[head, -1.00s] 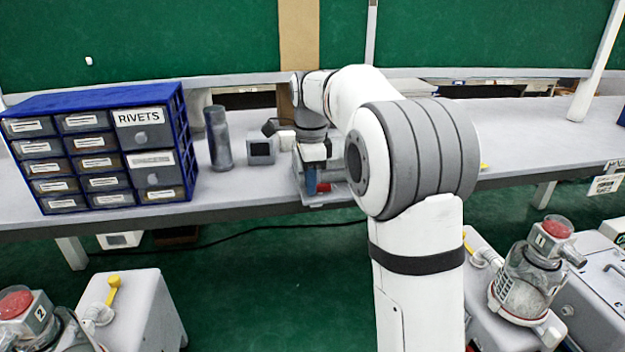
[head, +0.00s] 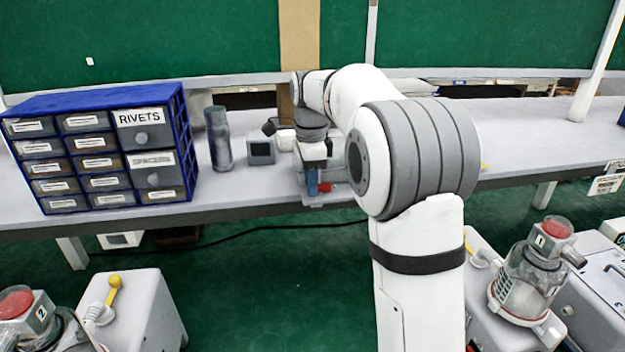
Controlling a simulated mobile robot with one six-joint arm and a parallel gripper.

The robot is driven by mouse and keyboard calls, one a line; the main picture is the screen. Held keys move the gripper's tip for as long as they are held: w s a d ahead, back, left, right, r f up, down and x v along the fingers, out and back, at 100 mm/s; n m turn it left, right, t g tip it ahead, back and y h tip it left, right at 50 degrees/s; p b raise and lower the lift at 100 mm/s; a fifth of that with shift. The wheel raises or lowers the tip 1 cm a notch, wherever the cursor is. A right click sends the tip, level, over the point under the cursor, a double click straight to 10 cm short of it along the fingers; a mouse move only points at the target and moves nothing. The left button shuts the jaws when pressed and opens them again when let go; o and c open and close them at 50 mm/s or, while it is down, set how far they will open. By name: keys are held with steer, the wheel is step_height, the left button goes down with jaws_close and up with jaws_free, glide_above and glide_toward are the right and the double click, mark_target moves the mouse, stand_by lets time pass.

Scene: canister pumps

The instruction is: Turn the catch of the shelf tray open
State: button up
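The shelf tray (head: 340,198) is a pale, clear-looking box at the front edge of the grey shelf, partly hidden behind my arm. A small red part (head: 325,187) shows at its front; I cannot tell for sure whether it is the catch. My gripper (head: 312,190) points down at the tray's front left, with a blue part at its lower end, right beside the red part. I cannot tell whether it touches the red part, or how far its fingers are apart.
A blue drawer cabinet (head: 160,92) marked RIVETS stands at the left on the shelf (head: 245,190). A dark cylinder (head: 219,140) and a small grey box (head: 261,151) stand left of my gripper. Pump canisters numbered 1 (head: 530,270) and 2 (head: 25,310) sit below.

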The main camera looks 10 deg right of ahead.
step_height(320, 180, up, 8)
steer(key=shift+f+p, duration=0.1)
steer(key=shift+p, duration=0.55)
steer(key=s+f+n+t+b, duration=0.1)
steer(key=s+f+n+b, duration=0.1)
steer(key=s+f+n, duration=0.4)
steer(key=s+d+f+n+t+b, duration=0.1)
steer(key=s+f+n+b, duration=0.2)
steer(key=s, duration=1.1)
steer(key=s+d+f+n+t+b, duration=0.1)
steer(key=s+f+n+b, duration=0.2)
steer(key=s+f+n, duration=0.6)
step_height(320, 180, down, 2)
steer(key=shift+s+d+f, duration=0.25)
steer(key=shift+s, duration=0.4)
